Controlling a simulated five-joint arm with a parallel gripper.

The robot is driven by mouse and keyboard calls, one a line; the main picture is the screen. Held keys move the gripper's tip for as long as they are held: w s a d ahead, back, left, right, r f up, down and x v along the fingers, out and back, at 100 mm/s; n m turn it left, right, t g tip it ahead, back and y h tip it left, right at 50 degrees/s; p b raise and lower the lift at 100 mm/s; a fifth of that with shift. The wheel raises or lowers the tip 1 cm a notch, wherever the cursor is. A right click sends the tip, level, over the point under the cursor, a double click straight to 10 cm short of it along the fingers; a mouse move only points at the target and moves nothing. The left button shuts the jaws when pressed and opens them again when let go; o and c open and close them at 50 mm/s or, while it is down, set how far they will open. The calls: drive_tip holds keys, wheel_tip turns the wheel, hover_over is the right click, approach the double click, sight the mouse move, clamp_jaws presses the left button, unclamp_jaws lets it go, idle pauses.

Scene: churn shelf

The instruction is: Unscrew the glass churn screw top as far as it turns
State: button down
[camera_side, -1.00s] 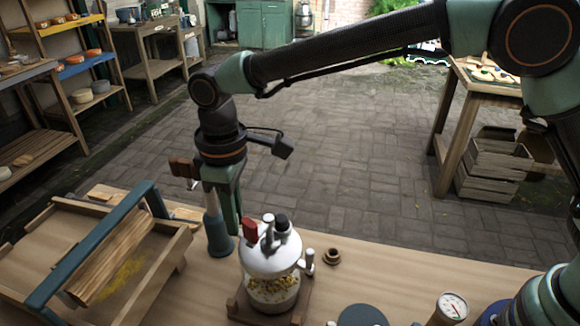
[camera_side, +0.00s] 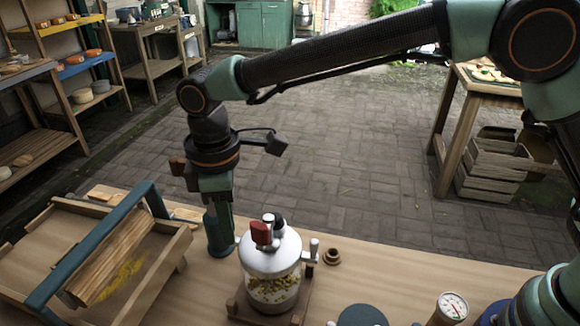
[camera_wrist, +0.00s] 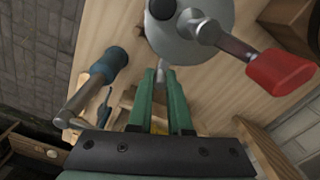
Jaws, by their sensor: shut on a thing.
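The glass churn (camera_side: 271,290) stands upright on the work table with pale and yellow bits inside. Its white-metal screw top (camera_side: 283,259) carries a red-handled crank (camera_side: 262,233) that points toward the side camera. A metal lug (camera_side: 311,249) sticks out at the right of the top. The top fills the upper middle of the wrist view (camera_wrist: 190,45), with the crank's red grip (camera_wrist: 280,72) to its right. My gripper (camera_wrist: 161,74) has its green fingers shut on a pale lug at the edge of the screw top.
A wooden stand (camera_side: 243,305) is under the churn. A wooden tray with a blue handle (camera_side: 80,262) lies at left. A small brown ring (camera_side: 331,257), a dark disc (camera_side: 362,315) and a gauge (camera_side: 452,307) lie right. A blue-handled tool (camera_wrist: 107,65) is left of my fingers.

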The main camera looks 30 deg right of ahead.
drive_tip(key=shift+a+r, duration=0.1)
drive_tip(key=c, duration=0.8)
unclamp_jaws()
drive_tip(key=shift+c, duration=0.2)
wheel_tip(320, 180, up, 12)
